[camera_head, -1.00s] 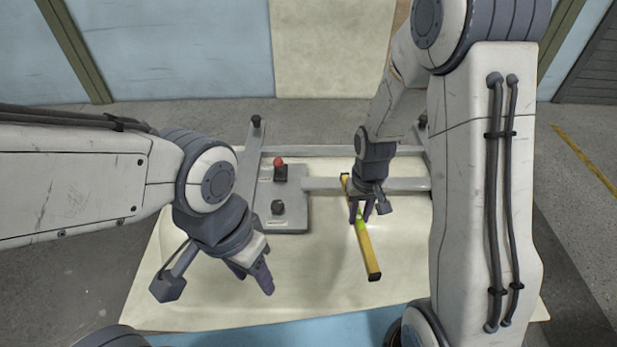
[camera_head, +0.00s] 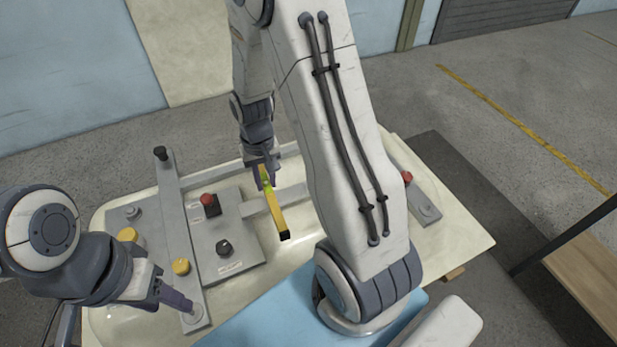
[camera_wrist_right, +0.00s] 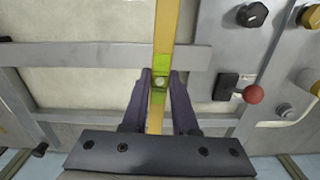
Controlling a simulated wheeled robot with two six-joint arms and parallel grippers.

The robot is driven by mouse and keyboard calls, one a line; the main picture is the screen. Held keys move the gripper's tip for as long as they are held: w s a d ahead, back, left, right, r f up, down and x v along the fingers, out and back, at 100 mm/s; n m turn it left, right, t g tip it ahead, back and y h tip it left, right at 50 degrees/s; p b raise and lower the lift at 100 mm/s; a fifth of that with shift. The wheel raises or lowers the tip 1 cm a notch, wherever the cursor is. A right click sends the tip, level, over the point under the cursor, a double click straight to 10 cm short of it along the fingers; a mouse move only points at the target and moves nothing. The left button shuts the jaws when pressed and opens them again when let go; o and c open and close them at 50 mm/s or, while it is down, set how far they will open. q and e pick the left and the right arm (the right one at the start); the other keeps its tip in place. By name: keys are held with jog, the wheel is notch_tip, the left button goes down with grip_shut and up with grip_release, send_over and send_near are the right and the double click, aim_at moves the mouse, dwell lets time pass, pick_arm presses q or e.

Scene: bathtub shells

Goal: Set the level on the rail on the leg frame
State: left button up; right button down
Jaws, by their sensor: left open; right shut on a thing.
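The level is a yellow bar (camera_head: 282,222) with a green vial. My right gripper (camera_head: 265,180) is shut on it near the vial; it also shows in the right wrist view (camera_wrist_right: 158,85). My left gripper (camera_head: 174,298) is open and empty at the frame's left side. My right arm hides part of the frame.
Yellow knobs (camera_head: 181,266) sit near my left gripper. Another red button (camera_head: 407,177) is at the right end.

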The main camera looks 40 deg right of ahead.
jog(key=s+d+r+m, duration=0.2)
jog(key=d+m, duration=0.4)
jog(key=d, duration=0.2)
jog(key=s+d+r+m, duration=0.25)
jog(key=d+m, duration=0.25)
jog(key=d, duration=0.3)
jog(key=s+d+r+m, duration=0.2)
jog(key=d+r+m, duration=0.1)
jog(key=d+m, duration=0.4)
jog(key=shift+n, duration=0.3)
jog(key=w+a+f, duration=0.1)
jog(key=a+f, duration=0.1)
jog(key=a, duration=0.1)
jog(key=w+a+f+p, duration=0.1)
jog(key=a+f, duration=0.1)
jog(key=a, duration=0.2)
jog(key=w+a+f, duration=0.1)
jog(key=a+f, duration=0.2)
jog(key=shift+a+f, duration=0.1)
jog(key=shift+a, duration=0.05)
notch_tip(320, 180, down, 3)
jog(key=shift+f+p, duration=0.1)
jog(key=shift+p, duration=0.5)
jog(key=shift+f, duration=0.45)
jog(key=shift+f, duration=0.1)
jog(key=c, duration=0.7)
grip_release()
